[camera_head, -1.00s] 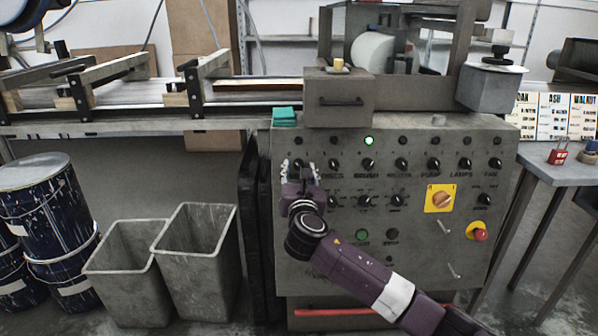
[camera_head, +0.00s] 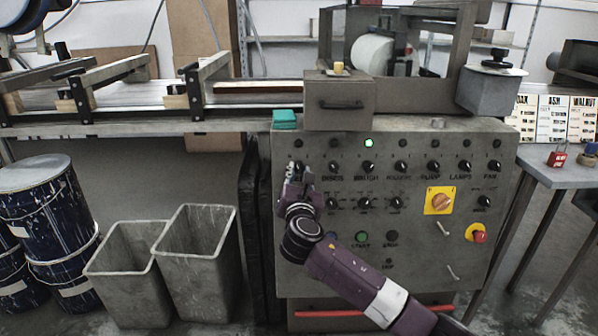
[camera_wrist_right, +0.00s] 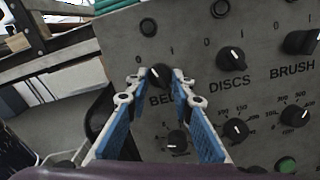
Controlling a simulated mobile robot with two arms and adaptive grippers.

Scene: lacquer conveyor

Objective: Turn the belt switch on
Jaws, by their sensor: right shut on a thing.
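The belt switch (camera_wrist_right: 160,75) is a black knob with a white mark, the leftmost of the upper row on the grey control panel (camera_head: 420,270). Its label below is partly covered, with "BEL" showing. In the wrist view its mark seems to point up and left, toward the 0. My right gripper (camera_head: 298,172) is at this knob; in the wrist view its fingertips (camera_wrist_right: 158,80) are shut on the knob from both sides. In the head view the fingers largely hide the knob. The lamp (camera_head: 298,141) above it is dark. My left gripper is out of view.
The discs knob (camera_wrist_right: 231,60) and brush knob (camera_wrist_right: 301,41) are close on the right. The brush lamp (camera_head: 369,143) glows green. A yellow-plated main switch (camera_head: 440,201) and a red stop button (camera_head: 479,236) are farther right. A teal cloth (camera_head: 285,119) lies above. Two grey bins (camera_head: 127,278) stand left.

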